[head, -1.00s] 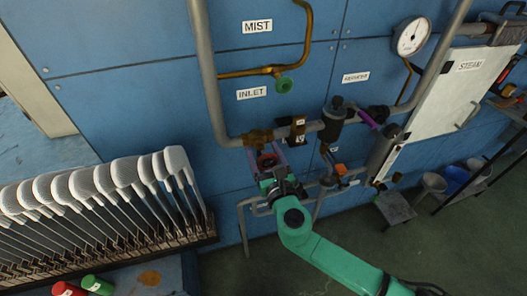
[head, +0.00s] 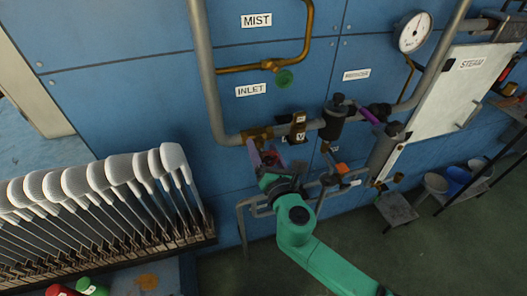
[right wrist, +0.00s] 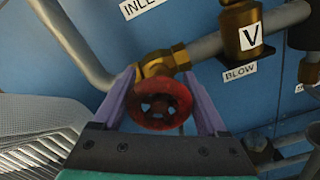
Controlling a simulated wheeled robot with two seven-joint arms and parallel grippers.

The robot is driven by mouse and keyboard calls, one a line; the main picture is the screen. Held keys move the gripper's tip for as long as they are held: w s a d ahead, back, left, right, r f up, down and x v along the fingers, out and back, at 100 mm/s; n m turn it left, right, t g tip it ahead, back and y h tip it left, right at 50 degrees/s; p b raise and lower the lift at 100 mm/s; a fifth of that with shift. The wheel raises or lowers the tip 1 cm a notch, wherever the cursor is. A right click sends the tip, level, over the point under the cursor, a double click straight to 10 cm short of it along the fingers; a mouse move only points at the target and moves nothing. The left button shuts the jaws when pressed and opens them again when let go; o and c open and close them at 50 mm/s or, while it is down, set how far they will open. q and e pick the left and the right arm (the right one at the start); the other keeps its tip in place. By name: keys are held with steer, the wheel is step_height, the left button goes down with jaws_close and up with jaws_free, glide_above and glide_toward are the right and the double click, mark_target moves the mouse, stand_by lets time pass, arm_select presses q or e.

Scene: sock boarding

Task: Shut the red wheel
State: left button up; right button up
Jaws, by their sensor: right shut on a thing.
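The red wheel (right wrist: 161,103) sits on a brass valve (right wrist: 163,63) in the right wrist view, below the INLET label. In the head view the brass valve (head: 257,133) is on the grey pipe, and the wheel (head: 271,158) is mostly hidden by my gripper. My right gripper (right wrist: 162,88) has its two purple fingers on either side of the wheel's rim and is shut on it. It also shows in the head view (head: 265,155) below the valve. My left gripper is out of view.
A green handwheel (head: 284,78) is on the brass MIST pipe above. A brass valve marked V (head: 298,126) is just right of the red wheel. A rack of white padded boards (head: 110,180) stands at left. A gauge (head: 413,34) and a STEAM panel (head: 462,85) are at right.

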steer(key=shift+m, duration=0.6)
steer(key=o, duration=1.3)
steer(key=b+v, duration=0.3)
steer(key=v, duration=1.1)
steer(key=shift+s+d, duration=0.15)
steer(key=shift+s, duration=0.1)
